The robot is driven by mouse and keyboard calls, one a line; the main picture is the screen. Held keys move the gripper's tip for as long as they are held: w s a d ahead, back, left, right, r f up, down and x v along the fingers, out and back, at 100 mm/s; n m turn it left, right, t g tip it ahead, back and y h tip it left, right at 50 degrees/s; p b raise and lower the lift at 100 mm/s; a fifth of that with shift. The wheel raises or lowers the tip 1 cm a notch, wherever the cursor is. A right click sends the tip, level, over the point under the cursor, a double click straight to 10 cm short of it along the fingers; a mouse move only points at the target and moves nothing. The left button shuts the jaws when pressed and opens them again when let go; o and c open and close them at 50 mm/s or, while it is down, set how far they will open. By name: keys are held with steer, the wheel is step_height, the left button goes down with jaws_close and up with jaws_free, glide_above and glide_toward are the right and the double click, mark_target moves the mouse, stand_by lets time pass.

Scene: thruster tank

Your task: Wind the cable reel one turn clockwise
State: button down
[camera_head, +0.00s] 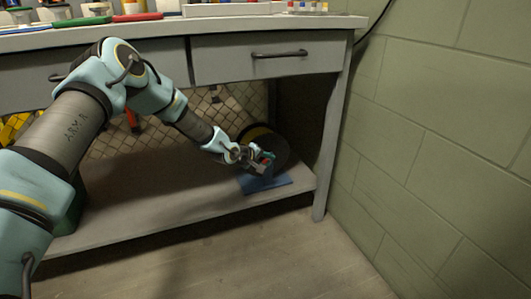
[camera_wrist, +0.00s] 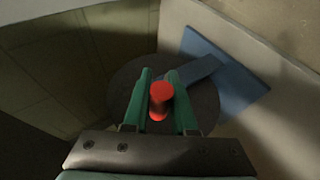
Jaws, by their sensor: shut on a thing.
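The cable reel (camera_head: 277,146) is a dark disc on a blue stand (camera_head: 266,184), on the lower shelf under the bench at the right end. In the wrist view the grey reel disc (camera_wrist: 202,104) lies behind my fingers, with the blue stand (camera_wrist: 236,67) behind it. A red cylindrical knob (camera_wrist: 161,97) projects from the disc toward the wrist camera. My gripper (camera_wrist: 160,92) has its two green fingers on either side of the red knob and is shut on it. In the head view my gripper (camera_head: 264,160) is in front of the reel and partly hides it.
A bench leg (camera_head: 330,165) stands close to the right, with a green block wall (camera_head: 430,150) beyond. The drawer (camera_head: 268,57) and benchtop overhang the shelf. A wire mesh panel (camera_head: 215,113) is behind.

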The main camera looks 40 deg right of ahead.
steer(key=shift+s+d+r+m+t+y+p, duration=0.1)
steer(key=shift+s+d+m+t+y+p, duration=0.25)
steer(key=shift+y, duration=0.85)
steer(key=shift+d+r+m+t+y+p, duration=0.2)
steer(key=shift+d+t+y+p, duration=0.3)
steer(key=shift+y, duration=0.7)
steer(key=shift+s+d+r+m+t+y+p, duration=0.1)
steer(key=shift+s+d+m+t+y+p, duration=0.3)
steer(key=shift+y, duration=0.8)
steer(key=shift+w+d, duration=0.15)
steer(key=shift+w, duration=0.05)
steer(key=c, duration=0.7)
jaws_free()
steer(key=p+v, duration=0.2)
steer(key=v, duration=0.8)
steer(key=shift+r, duration=0.4)
